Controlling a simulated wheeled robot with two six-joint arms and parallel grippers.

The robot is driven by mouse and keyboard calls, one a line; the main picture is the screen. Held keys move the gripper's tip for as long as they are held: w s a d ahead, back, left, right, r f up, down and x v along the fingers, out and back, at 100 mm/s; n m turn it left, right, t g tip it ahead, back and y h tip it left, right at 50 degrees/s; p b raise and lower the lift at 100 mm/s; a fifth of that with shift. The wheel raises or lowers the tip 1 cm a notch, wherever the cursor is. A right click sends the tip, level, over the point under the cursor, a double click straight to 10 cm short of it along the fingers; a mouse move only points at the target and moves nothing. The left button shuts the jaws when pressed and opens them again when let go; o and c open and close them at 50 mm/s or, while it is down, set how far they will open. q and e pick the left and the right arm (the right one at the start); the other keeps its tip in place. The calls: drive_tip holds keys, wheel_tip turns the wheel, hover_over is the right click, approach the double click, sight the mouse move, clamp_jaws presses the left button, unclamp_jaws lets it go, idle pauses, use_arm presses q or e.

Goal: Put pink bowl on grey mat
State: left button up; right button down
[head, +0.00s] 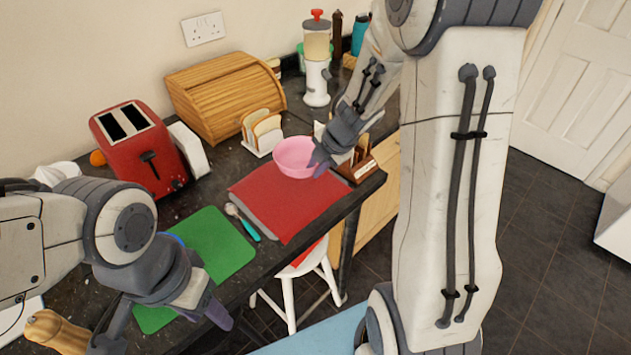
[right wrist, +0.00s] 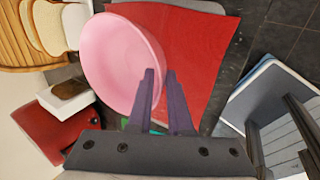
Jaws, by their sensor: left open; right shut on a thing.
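The pink bowl (head: 293,155) is upright at the far end of a red cloth (head: 285,198); I cannot tell if it touches the surface. My right gripper (head: 320,160) is shut on the bowl's rim. In the right wrist view the bowl (right wrist: 115,60) sits left of and between the fingers of that gripper (right wrist: 159,75). The grey mat (head: 253,217) shows only as a strip along the red cloth's edge; the cloth covers most of it. My left gripper (head: 165,322) is open and empty at the near left, by the green mat.
A green mat (head: 215,245) and a spoon with a teal handle (head: 245,225) lie left of the red cloth. A toast rack (head: 262,132), bread box (head: 222,92), red toaster (head: 140,145) and blender (head: 317,60) stand behind. A white stool (head: 290,295) is below the counter edge.

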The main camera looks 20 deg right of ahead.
wheel_tip(320, 180, down, 4)
drive_tip(key=b, duration=0.3)
drive_tip(key=shift+f, duration=0.1)
